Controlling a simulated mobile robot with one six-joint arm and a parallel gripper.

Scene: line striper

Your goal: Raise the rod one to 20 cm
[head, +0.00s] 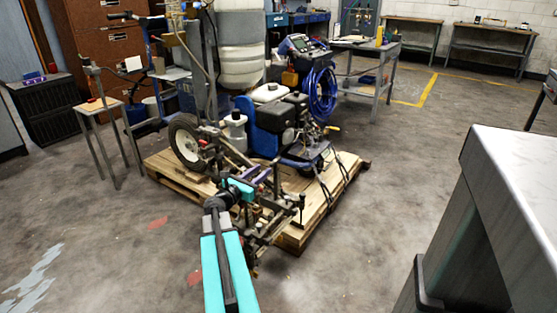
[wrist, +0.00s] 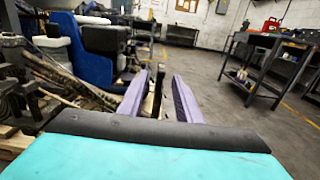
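The line striper (head: 270,115) stands on a wooden pallet, with its hose, engine and wheel in view. My gripper (head: 268,175) is at the striper's front frame in the head view, beyond my teal arm. In the wrist view my gripper (wrist: 160,85) has its two purple fingers apart. A thin dark upright rod (wrist: 159,82) stands between them, with a visible gap on each side. I cannot tell whether it is rod one. Another dark upright rod (head: 302,207) stands on the front frame, to the right of my gripper. The rods' lower ends are hard to make out.
The wooden pallet (head: 345,178) lies under the striper. A grey cabinet or bench (head: 515,170) stands close at the right. A small side table (head: 98,105) is at the left. A metal table (head: 370,58) stands behind. The floor right of the pallet is clear.

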